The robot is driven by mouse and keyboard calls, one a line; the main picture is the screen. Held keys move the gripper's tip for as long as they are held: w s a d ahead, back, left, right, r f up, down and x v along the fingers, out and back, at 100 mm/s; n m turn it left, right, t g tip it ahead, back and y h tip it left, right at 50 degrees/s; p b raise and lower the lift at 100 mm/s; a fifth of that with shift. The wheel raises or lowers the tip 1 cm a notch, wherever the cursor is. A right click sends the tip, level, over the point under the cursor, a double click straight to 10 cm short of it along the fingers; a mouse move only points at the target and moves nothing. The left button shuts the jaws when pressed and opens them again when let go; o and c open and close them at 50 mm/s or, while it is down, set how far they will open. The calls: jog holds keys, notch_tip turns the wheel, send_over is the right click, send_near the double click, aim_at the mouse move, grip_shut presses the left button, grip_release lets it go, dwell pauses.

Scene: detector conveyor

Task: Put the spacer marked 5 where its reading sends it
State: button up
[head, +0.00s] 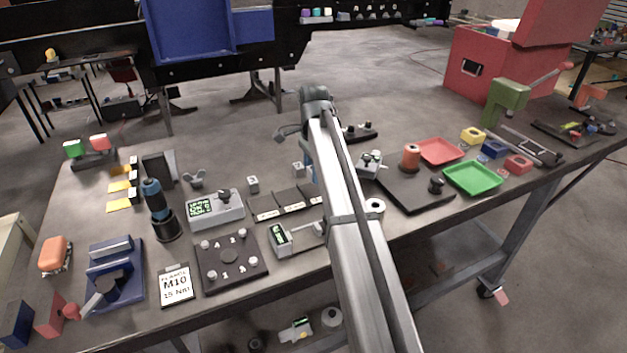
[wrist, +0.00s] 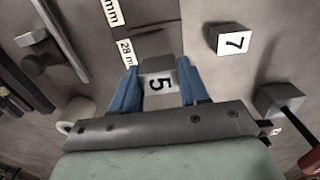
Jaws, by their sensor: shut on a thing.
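In the wrist view my gripper (wrist: 157,88) is shut, with its blue fingers on either side of a grey spacer marked 5 (wrist: 159,82). Whether the spacer touches the surface below is not clear. A second spacer marked 7 (wrist: 233,40) stands apart to the right. White labels (wrist: 124,50), one reading 28 mm, lie beside dark mats. In the head view these mats (head: 265,207) form a row left of my arm, which mostly hides my gripper. A measuring device with a lit green display (head: 280,236) stands in front of them; its reading is too small to tell.
Small spacers (head: 253,184) stand behind the mats. A grey box with a green screen (head: 203,208) is at left, and a dark plate with knobs (head: 230,262) in front. Red (head: 440,151) and green (head: 474,178) trays lie at right. A white roll (head: 374,206) sits beside my arm.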

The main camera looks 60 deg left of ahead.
jog(key=shift+f, duration=1.85)
jog(key=shift+f, duration=0.15)
jog(key=o, duration=1.2)
jog(key=shift+c, duration=0.2)
notch_tip(320, 180, up, 12)
jog(key=shift+r, duration=0.2)
